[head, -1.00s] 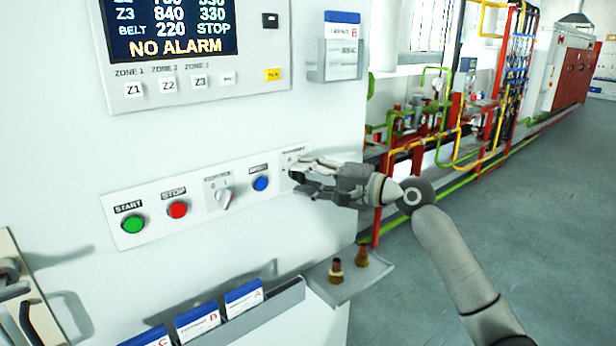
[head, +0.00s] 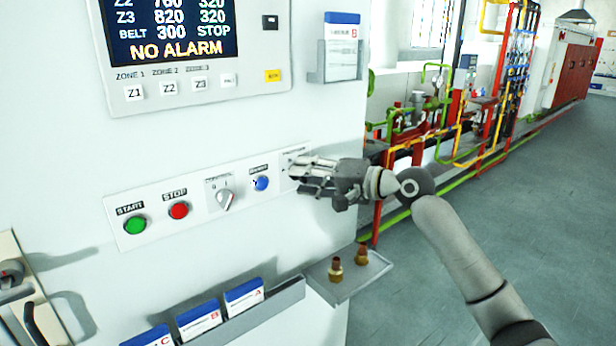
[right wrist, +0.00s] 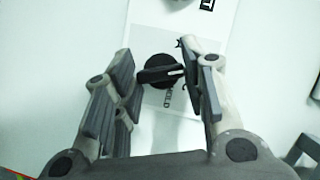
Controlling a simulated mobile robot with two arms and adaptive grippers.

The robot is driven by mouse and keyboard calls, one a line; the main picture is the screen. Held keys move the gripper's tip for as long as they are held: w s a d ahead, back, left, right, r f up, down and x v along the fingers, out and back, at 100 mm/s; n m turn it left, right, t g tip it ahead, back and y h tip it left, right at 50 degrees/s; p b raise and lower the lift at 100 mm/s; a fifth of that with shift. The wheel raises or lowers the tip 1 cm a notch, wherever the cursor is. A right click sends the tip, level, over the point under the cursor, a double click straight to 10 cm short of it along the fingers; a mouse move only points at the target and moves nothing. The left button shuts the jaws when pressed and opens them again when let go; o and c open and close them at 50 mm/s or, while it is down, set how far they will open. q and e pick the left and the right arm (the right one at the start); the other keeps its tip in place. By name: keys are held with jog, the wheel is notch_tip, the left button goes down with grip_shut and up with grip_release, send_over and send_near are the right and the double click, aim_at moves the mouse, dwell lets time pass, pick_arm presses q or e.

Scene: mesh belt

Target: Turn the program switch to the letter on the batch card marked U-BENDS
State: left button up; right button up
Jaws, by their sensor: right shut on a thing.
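The program switch (right wrist: 158,72) is a black round knob with a white-marked bar, on a pale plate in the right wrist view. Its white mark points right, and small partly hidden letters surround it. My right gripper (head: 302,174) is shut on this knob, fingers either side; the wrist view shows the fingers too (right wrist: 165,75). In the head view the gripper covers the switch. A batch card with a red B (head: 341,60) sits in a wall holder. Cards ending in A (head: 244,296) and C (head: 150,339) stand in the lower rack. Their titles are too blurred to read surely. My left gripper is not in view.
The panel has a green START button (head: 135,224), a red STOP button (head: 179,210), a small selector (head: 225,199) and a blue button (head: 261,183). The display (head: 168,30) reads NO ALARM. A small shelf (head: 352,284) with two brass fittings sits below my right arm.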

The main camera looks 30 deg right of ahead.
jog(key=o, duration=1)
jog(key=shift+f, duration=0.1)
jog(key=v, duration=1.2)
